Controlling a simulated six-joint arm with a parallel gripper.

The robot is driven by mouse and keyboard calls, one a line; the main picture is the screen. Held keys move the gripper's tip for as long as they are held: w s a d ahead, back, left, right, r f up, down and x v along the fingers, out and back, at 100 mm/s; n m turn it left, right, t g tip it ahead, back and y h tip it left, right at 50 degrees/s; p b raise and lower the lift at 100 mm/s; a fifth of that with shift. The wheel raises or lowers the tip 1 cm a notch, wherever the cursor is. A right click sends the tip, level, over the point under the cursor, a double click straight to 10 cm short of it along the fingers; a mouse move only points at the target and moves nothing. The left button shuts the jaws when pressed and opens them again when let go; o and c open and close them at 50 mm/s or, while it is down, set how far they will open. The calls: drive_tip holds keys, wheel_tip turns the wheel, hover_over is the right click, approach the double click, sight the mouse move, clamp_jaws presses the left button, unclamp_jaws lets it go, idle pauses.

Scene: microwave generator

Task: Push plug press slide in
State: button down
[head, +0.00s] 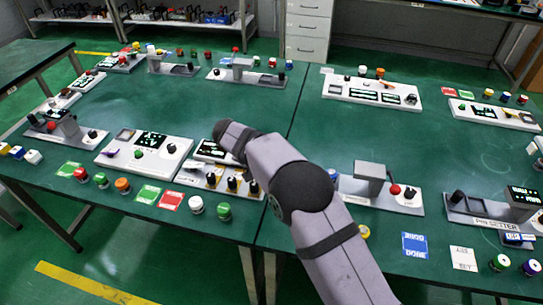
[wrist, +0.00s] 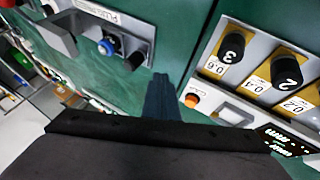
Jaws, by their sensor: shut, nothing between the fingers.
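The plug press shows at the upper left of the wrist view, as a grey base with a partly cut "PLUG" label (wrist: 100,12). It carries a grey bracket (wrist: 50,35), a blue knob (wrist: 106,46) and a black knob beside it. My gripper (wrist: 160,82) is shut and empty, its dark fingers over green table between the press and a dial panel. The fingers appear apart from both. In the head view my wrist hides the fingers. Several bracketed stations stand there, and I cannot tell which is the plug press.
The dial panel (wrist: 248,80) has black numbered knobs and an orange button (wrist: 191,100), close right of my fingers. In the head view, coloured caps and cards line the green table's (head: 270,105) front edge. A red-knobbed bracket station (head: 370,172) stands right of my arm.

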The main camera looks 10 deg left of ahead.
drive_tip(key=p+x, duration=0.1)
drive_tip(key=x, duration=0.2)
drive_tip(key=shift+d, duration=0.1)
drive_tip(key=d, duration=0.1)
drive_tip(key=d+p, duration=0.1)
drive_tip(key=d, duration=0.1)
drive_tip(key=shift+w+r, duration=0.15)
drive_tip(key=shift+w, duration=0.2)
drive_tip(key=shift+w+d+p, duration=0.1)
drive_tip(key=shift+d+p, duration=0.2)
drive_tip(key=shift+d, duration=0.05)
drive_tip(key=d+b, duration=0.1)
drive_tip(key=d, duration=0.2)
drive_tip(key=d+b, duration=0.2)
drive_tip(key=d, duration=0.1)
drive_tip(key=d+b, duration=0.1)
drive_tip(key=d, duration=0.2)
drive_tip(key=shift+d+f+b, duration=0.2)
drive_tip(key=shift+f+b, duration=0.05)
drive_tip(key=shift+b, duration=0.1)
drive_tip(key=shift+d+r, duration=0.1)
drive_tip(key=shift+d, duration=0.2)
